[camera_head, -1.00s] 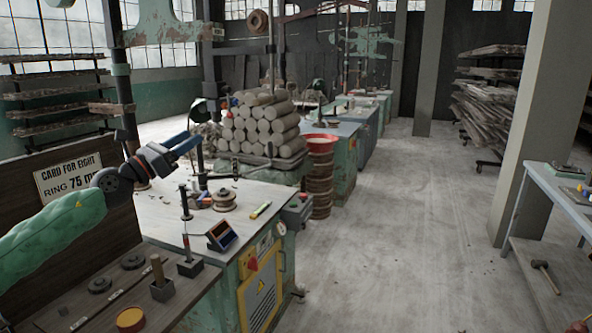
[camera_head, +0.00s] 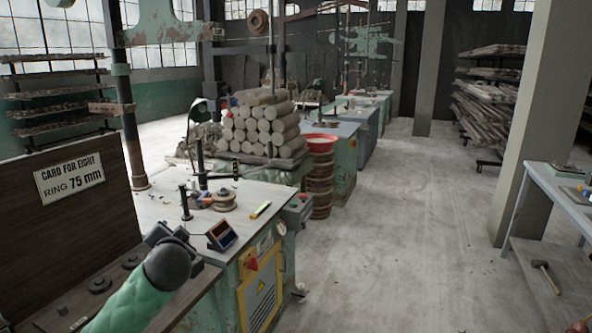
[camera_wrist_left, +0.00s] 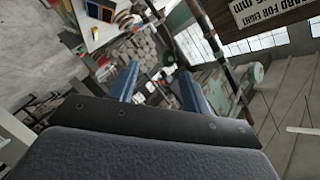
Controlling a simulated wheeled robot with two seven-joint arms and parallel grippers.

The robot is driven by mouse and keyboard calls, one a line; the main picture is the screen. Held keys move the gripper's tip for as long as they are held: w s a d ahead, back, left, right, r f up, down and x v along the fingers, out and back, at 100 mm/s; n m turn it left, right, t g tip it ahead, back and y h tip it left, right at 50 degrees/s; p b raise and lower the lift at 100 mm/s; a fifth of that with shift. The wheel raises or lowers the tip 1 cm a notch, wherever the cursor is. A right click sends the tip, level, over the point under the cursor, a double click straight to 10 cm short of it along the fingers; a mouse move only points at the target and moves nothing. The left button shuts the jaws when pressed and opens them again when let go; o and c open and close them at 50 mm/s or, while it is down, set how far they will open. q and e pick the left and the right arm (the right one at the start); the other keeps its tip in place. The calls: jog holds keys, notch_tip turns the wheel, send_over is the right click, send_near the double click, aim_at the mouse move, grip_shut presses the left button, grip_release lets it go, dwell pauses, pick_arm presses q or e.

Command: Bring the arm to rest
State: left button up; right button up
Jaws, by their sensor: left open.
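My left arm (camera_head: 135,303), in a green sleeve with a dark rounded joint, comes in at the bottom left of the head view over the dark bench. In that view its fingers are hidden behind the joint. In the left wrist view my left gripper (camera_wrist_left: 160,90) shows two blue fingers standing apart with nothing between them. The fingers are clear of any surface there.
A sign (camera_head: 69,178) stands on a board behind the dark bench. The light worktable (camera_head: 165,208) holds spools, a small stand (camera_head: 221,235) and a yellow marker (camera_head: 260,210). Stacked grey cylinders (camera_head: 262,125) lie beyond.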

pick_arm(q)
jog(key=s+d+f+n+g+h, duration=0.1)
jog(key=s+d+f+g+h, duration=0.3)
jog(key=s+f, duration=0.6)
jog(key=s+d+f+n+g+h, duration=0.1)
jog(key=s+d+f+g, duration=0.35)
jog(key=f, duration=0.95)
jog(key=s+d+f+g, duration=0.1)
jog(key=s+d+f, duration=0.1)
jog(key=s+f, duration=0.4)
jog(key=s+d+f+n+g+h, duration=0.1)
jog(key=s+f, duration=0.5)
jog(key=s, duration=0.7)
jog(key=s+d+f+g, duration=0.2)
jog(key=s+d+f, duration=0.1)
jog(key=s+f, duration=0.4)
jog(key=s, duration=0.3)
jog(key=shift+s+d+n+h, duration=0.15)
jog(key=shift+s+n+h, duration=0.15)
jog(key=shift+n+h, duration=0.1)
